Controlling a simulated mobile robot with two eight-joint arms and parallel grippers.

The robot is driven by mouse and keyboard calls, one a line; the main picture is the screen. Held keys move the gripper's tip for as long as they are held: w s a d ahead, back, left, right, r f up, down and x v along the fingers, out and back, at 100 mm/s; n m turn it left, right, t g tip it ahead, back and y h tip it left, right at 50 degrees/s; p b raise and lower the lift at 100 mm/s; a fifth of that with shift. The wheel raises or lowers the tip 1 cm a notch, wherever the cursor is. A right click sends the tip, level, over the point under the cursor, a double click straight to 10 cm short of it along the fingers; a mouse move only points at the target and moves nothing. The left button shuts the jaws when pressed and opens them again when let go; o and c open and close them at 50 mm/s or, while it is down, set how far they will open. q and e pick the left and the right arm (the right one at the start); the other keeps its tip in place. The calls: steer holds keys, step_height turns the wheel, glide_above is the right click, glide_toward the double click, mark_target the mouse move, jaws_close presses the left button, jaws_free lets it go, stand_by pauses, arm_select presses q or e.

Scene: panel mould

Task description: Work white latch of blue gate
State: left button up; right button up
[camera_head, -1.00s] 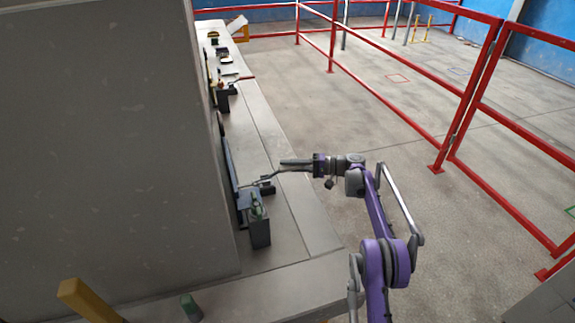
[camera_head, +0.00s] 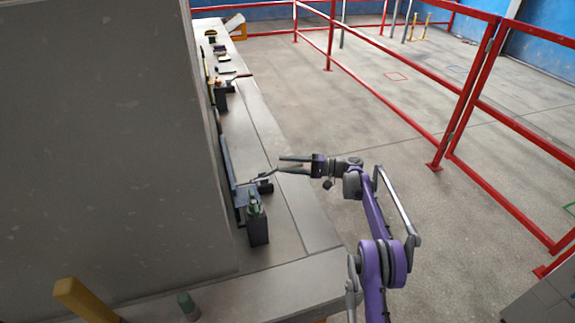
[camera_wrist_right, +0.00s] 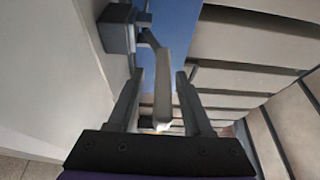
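The white latch (camera_wrist_right: 163,85) is a pale bar in the right wrist view. It reaches back between the fingers of my right gripper (camera_wrist_right: 160,100), with gaps visible on both sides. The blue gate (camera_wrist_right: 183,42) shows behind it. In the head view the gate is a thin dark panel (camera_head: 229,165) by the grey wall, and the latch is a thin light bar (camera_head: 262,178) pointing toward my right gripper (camera_head: 281,164). That gripper is open, its two fingers apart at the bar's outer end. My left gripper is not in view.
A dark block with a green top (camera_head: 256,224) stands on the ledge (camera_head: 290,225) just nearer than the gate. More small fixtures (camera_head: 219,95) line the ledge farther back. A large grey wall (camera_head: 100,130) fills the left. Red railings (camera_head: 400,108) bound the open floor at right.

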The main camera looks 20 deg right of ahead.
steer(key=v, duration=1)
steer(key=shift+d+b, duration=0.35)
steer(key=shift+d, duration=0.05)
steer(key=shift+s, duration=0.15)
